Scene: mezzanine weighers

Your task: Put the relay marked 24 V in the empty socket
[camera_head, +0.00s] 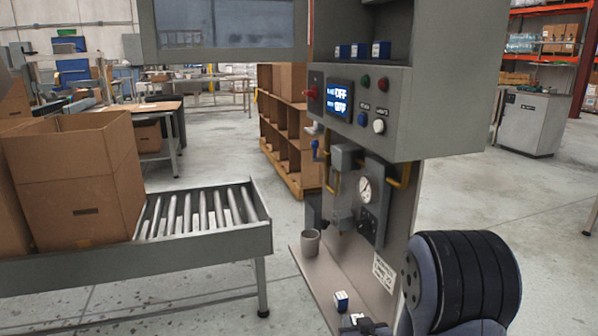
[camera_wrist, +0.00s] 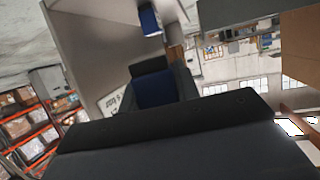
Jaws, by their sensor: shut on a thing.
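My gripper (camera_head: 362,324) is at the bottom of the head view, low beside the machine's bottom plate. In the wrist view its dark jaws (camera_wrist: 158,100) are shut on a blue relay (camera_wrist: 153,92), mostly hidden by them. Another blue-and-white relay (camera_head: 341,302) lies on the bottom plate just left of my gripper; it also shows at the top of the wrist view (camera_wrist: 150,18). Three more blue-and-white relays (camera_head: 358,50) stand in a row on the shelf above the control panel. No marking can be read. I cannot make out an empty socket.
Below are a gauge (camera_head: 365,189), yellow pipes and a grey cup (camera_head: 310,242). A roller conveyor (camera_head: 262,242) with cardboard boxes (camera_head: 75,185) stands left.

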